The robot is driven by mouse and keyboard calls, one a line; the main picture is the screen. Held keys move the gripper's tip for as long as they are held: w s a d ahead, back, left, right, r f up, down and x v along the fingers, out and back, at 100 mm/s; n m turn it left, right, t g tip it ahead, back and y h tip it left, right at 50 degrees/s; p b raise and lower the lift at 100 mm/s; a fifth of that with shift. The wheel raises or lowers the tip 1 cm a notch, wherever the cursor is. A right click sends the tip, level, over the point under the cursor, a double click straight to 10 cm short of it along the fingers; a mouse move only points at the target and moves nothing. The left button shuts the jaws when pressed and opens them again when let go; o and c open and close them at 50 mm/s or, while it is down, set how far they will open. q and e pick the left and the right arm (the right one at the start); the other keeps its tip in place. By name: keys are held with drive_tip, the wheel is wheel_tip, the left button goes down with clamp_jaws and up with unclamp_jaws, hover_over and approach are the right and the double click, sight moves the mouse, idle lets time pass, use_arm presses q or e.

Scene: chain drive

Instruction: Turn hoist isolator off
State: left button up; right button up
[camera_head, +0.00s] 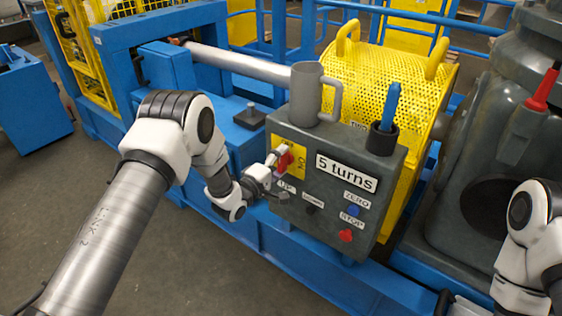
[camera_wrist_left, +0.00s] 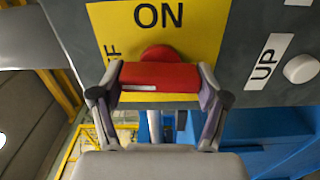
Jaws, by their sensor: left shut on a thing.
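The red isolator handle (camera_head: 285,161) is on a yellow plate (camera_head: 301,154) at the left of the grey control box front. In the left wrist view the red handle (camera_wrist_left: 150,74) lies across the picture between my fingers, below the word ON on the yellow plate (camera_wrist_left: 205,20). Part of a second word, ending in F, shows at the plate's left. My left gripper (camera_head: 276,168) is shut on the handle, and its two fingers (camera_wrist_left: 160,80) are at the handle's ends. My right arm is at the right edge, with its gripper out of view.
The control box (camera_head: 288,193) also carries a "5 turns" sign (camera_head: 346,172), a blue ZERO button (camera_head: 353,210) and a red STOP button (camera_head: 345,236). A grey mug (camera_head: 305,95) and a dark cup (camera_head: 382,138) holding a blue tool (camera_head: 391,103) stand on top.

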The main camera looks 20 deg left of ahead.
use_arm(q)
drive_tip(key=shift+n, duration=0.5)
drive_tip(key=o, duration=1.2)
drive_tip(key=shift+c, duration=0.2)
drive_tip(key=shift+s, duration=0.1)
drive_tip(key=v, duration=1.1)
drive_tip(key=shift+s+a, duration=0.15)
drive_tip(key=shift+s, duration=0.25)
